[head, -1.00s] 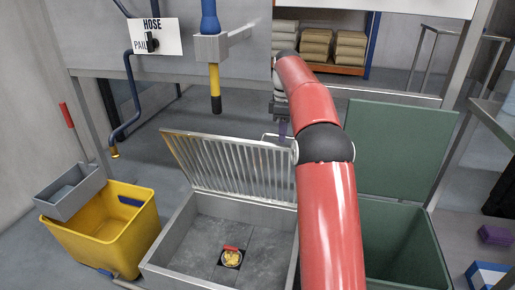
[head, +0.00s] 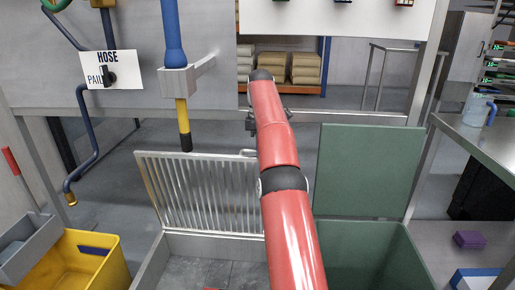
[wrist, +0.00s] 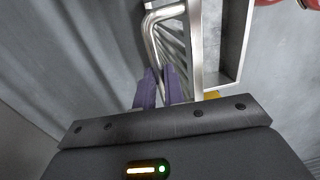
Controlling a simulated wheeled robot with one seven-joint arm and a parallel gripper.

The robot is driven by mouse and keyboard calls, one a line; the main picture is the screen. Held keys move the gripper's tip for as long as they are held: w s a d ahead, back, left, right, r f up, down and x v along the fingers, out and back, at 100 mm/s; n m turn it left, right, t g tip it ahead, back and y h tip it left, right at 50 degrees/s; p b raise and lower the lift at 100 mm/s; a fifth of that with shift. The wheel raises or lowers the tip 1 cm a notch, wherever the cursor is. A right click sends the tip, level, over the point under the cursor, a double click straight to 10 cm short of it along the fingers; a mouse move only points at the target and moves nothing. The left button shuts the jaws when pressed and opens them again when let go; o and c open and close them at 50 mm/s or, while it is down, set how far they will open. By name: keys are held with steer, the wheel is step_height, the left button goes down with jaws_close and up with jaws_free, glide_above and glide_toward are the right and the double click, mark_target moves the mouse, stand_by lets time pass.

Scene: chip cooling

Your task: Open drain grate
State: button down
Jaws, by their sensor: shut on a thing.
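The metal drain grate (head: 200,195) stands raised, close to upright, at the back edge of the grey floor basin (head: 150,264) in the head view. Its bent metal handle (wrist: 152,40) shows large in the wrist view, and part of it (head: 248,153) shows at the grate's top right in the head view. My gripper (wrist: 160,78) has its purple fingers shut on the handle. In the head view my red arm hides the grate's right edge, and the fingers cannot be made out. The basin is open, with its floor partly in view.
A blue and yellow hose (head: 174,70) hangs behind the grate. A yellow bucket (head: 85,264) stands at left. A green bin (head: 375,262) with its lid (head: 368,170) raised stands right of my arm. A metal table (head: 478,145) is at far right.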

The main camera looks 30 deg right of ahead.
steer(key=shift+f, duration=0.5)
steer(key=c, duration=1.5)
jaws_free()
steer(key=shift+w+d, duration=0.15)
steer(key=shift+r, duration=0.15)
steer(key=shift+a, duration=0.2)
